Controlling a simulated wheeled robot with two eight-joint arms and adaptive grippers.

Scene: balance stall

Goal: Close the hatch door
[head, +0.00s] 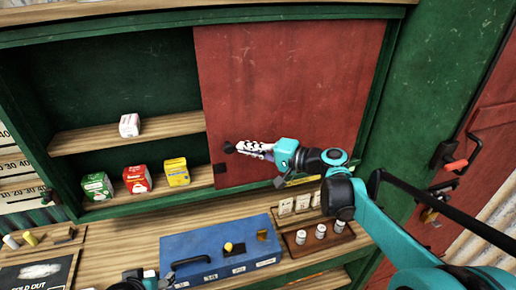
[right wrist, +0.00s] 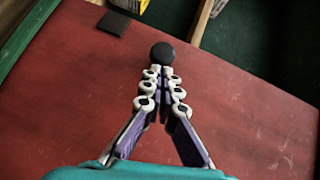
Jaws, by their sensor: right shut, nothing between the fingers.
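The hatch door (head: 290,75) is a flat red panel covering the right part of a green-framed opening; the left part stands uncovered. A small black knob (head: 229,147) sits near the door's left edge. My right gripper (head: 240,148) is shut and empty, its fingertips at the right side of the knob. In the right wrist view the red door (right wrist: 250,120) fills most of the picture, and the round knob (right wrist: 162,54) sits just beyond the closed fingertips (right wrist: 160,72); whether they touch is unclear. Part of my left arm shows at the head view's bottom edge; its fingers cannot be made out.
Shelves in the uncovered part hold a white box (head: 129,125) and green, red and yellow boxes (head: 176,172). On the wooden counter below stand a blue case (head: 205,250) and a brown tray (head: 322,246) with small weights. A red door with a latch (head: 452,160) is at right.

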